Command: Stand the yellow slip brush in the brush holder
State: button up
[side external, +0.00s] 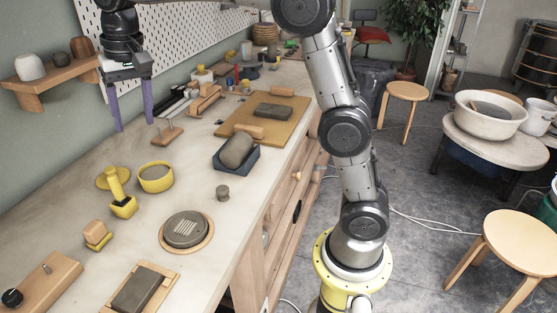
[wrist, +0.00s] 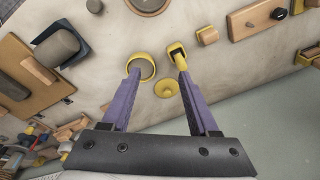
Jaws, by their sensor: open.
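A yellow upright piece (side external: 117,188) with a stout handle and blocky foot stands on the bench in the side view. It looks like the yellow slip brush, but I cannot tell whether the foot is its own or a holder. In the wrist view, a yellow square-ended piece with a dark hollow (wrist: 177,52) shows beyond my right fingertip. I cannot pick out the brush holder with certainty. My gripper (side external: 134,126) is open and empty, fingers pointing down above the bench, behind the yellow pieces. It also shows in the wrist view (wrist: 159,71), its fingers spread wide.
A yellow bowl (side external: 156,180) and a yellow disc (side external: 107,181) stand close to the upright piece. A small wood-and-yellow block (side external: 97,236) is nearer the front. A round grey disc on wood (side external: 187,230) lies to the right.

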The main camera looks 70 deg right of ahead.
jog(key=s+d+n+t, duration=0.2)
jog(key=s+d+n, duration=0.15)
jog(key=s, duration=1.35)
jog(key=s+f+n+t, duration=0.2)
jog(key=s+f, duration=0.5)
jog(key=s, duration=0.5)
jog(key=shift+d+f+n, duration=0.2)
jog(key=shift+d+n, duration=0.1)
jog(key=shift+n, duration=0.15)
